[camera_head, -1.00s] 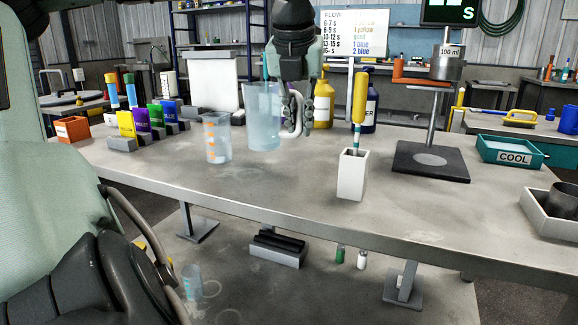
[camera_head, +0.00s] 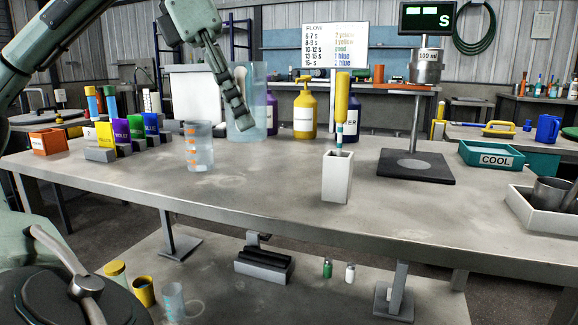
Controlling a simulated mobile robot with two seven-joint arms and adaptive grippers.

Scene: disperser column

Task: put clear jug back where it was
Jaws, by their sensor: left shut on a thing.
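The clear jug (camera_head: 257,118) is a tall, see-through blue-tinted vessel at the back of the table, left of the picture's middle. My left gripper (camera_head: 237,118) comes down from the upper left and is shut on the jug, with its fingers against the near left side where the pale handle (camera_head: 240,76) shows. The fingers hide part of the handle and wall. The jug looks upright; I cannot tell whether its base touches the table. My right gripper is not in view.
A smaller clear beaker (camera_head: 200,150) with orange marks stands nearby at the front left. Coloured blocks (camera_head: 126,132) stand further left. Yellow (camera_head: 304,112) and purple (camera_head: 271,115) bottles stand to the right, behind a white holder (camera_head: 337,178).

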